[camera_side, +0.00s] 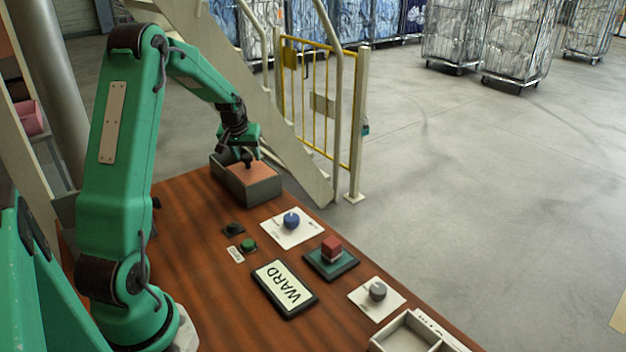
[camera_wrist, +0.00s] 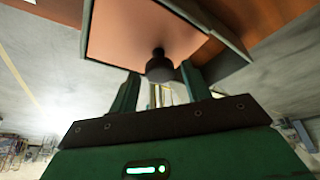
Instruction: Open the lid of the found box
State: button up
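A grey box (camera_side: 262,190) stands at the far end of the wooden table, with a salmon-coloured lid (camera_side: 258,174) on top. No label reading "found" can be made out on it. The lid also fills the upper part of the wrist view (camera_wrist: 115,35), with a dark round knob (camera_wrist: 158,68) on it. The lid looks closed. My gripper (camera_side: 243,157) is over the box, at the lid. In the wrist view its two fingers are apart, one on each side of the knob, with gaps showing; I cannot tell whether they touch it.
Nearer on the table are a blue knob (camera_side: 291,220) on a white card, a red block (camera_side: 331,247) on a green base, a grey knob (camera_side: 377,290) on a card, a WARD sign (camera_side: 284,287), a green button (camera_side: 248,245) and a white tray (camera_side: 405,338). A stair rail (camera_side: 335,100) stands behind.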

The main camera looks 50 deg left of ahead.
grip_shut()
jog(key=a, duration=1.1)
jog(key=shift+a+y, duration=0.25)
jog(key=shift+y, duration=0.05)
jog(key=shift+r, duration=0.1)
jog(key=shift+o, duration=1.1)
grip_release()
jog(key=shift+d, duration=0.1)
jog(key=v, duration=0.7)
jog(key=shift+r, duration=0.35)
